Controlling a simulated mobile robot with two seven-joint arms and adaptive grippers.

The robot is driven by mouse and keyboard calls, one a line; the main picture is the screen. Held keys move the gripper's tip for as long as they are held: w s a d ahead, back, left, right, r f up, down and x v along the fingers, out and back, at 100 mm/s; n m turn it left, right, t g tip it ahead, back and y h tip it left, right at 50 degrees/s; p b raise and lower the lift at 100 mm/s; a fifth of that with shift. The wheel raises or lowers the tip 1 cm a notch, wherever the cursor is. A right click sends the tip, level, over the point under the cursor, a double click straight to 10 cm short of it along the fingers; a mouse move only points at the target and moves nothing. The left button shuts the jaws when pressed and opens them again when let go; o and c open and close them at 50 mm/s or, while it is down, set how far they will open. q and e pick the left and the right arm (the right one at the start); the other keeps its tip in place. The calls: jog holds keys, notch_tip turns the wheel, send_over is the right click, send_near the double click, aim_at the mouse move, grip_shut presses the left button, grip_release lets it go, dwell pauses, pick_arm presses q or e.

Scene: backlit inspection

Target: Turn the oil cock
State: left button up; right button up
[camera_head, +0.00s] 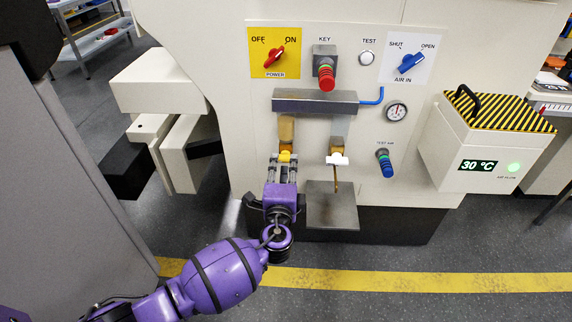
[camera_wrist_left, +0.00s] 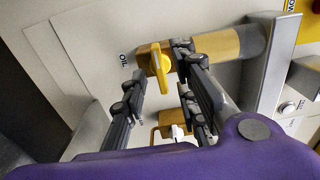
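The oil cock's yellow handle (camera_head: 285,156) shows below the brass pipe under the grey block. In the left wrist view the yellow handle (camera_wrist_left: 162,70) sits on a brass body beside the word OIL, its long side running roughly up and down the picture. My left gripper (camera_head: 284,164) is at the cock. In the left wrist view my left gripper (camera_wrist_left: 160,66) is open, with one finger on either side of the handle and a gap on the left side. Whether the right finger touches the brass body cannot be told. My right gripper is not in view.
A second cock with a white handle (camera_head: 337,160) hangs to the right over a grey tray (camera_head: 332,210). Red (camera_head: 276,55) and blue (camera_head: 411,63) switches, a key (camera_head: 326,75) and a gauge (camera_head: 396,111) sit above. A striped-lid box (camera_head: 487,140) juts out at right.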

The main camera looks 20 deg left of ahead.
pick_arm(q)
jog(key=shift+x, duration=1.05)
jog(key=shift+c, duration=0.3)
grip_shut()
